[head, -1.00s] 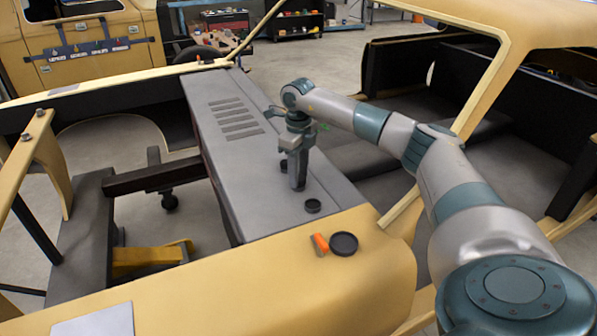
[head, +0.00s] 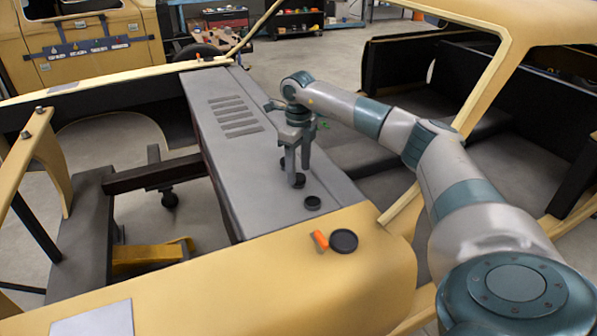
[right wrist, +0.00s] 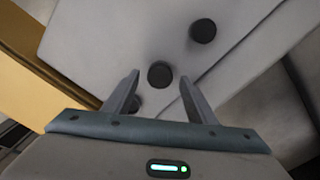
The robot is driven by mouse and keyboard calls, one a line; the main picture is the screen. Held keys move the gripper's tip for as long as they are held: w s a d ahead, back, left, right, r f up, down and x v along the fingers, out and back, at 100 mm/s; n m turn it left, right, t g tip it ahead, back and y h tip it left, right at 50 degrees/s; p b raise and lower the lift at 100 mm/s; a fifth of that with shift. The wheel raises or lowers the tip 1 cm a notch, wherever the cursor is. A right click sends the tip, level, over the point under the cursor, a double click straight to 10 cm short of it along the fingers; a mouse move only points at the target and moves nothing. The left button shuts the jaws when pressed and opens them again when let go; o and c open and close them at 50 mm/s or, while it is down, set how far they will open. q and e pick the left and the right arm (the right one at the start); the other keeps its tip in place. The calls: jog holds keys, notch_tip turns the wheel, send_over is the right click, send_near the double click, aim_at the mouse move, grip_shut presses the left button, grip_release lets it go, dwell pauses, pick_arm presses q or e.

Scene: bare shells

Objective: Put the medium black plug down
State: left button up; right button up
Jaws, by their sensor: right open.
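The black plug I take for the medium one (head: 299,181) rests on the grey panel (head: 240,170). In the right wrist view this plug (right wrist: 160,74) lies between the fingertips, with room on both sides. My right gripper (head: 294,178) is open above it and holds nothing. A second round black plug (head: 312,202) lies nearer on the same panel. In the right wrist view, another black plug (right wrist: 203,30) lies clear of the fingers and one (right wrist: 132,103) is partly hidden by the left finger. My left gripper is not in view.
A larger black disc (head: 343,241) and an orange piece (head: 320,240) lie on the yellow body shell (head: 270,280). The grey panel has slots (head: 235,117) farther back. An open bay with dark beams (head: 150,174) lies left of the panel.

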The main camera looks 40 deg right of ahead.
aim_at(298, 176)
notch_tip(298, 176, up, 11)
jog(key=b, duration=0.4)
dwell(0.8)
